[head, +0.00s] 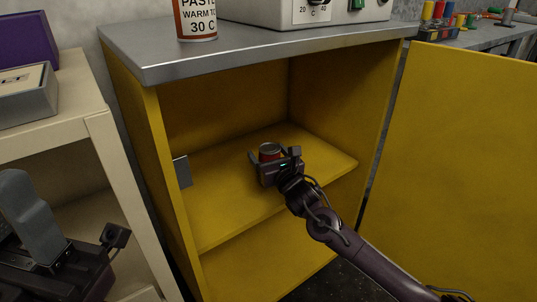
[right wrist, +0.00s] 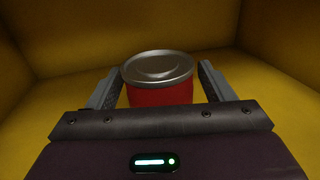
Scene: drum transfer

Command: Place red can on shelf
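The red can (head: 269,152) has a grey lid and stands upright on the yellow cabinet's upper shelf (head: 225,215). In the right wrist view the can (right wrist: 158,90) sits between my right gripper's two fingers (right wrist: 160,82). A narrow gap shows on each side, so the gripper looks open around it. In the head view my right gripper (head: 274,155) reaches into the cabinet and hides the can's lower part. Part of my left gripper (head: 70,225) shows at the lower left; whether its fingers are open is unclear.
The yellow door (head: 455,160) stands open at right. The cabinet's left wall (head: 150,150) and grey top (head: 250,45) bound the opening. A paste can (head: 195,20) stands on top. A beige rack (head: 80,135) is at left. The shelf around the red can is clear.

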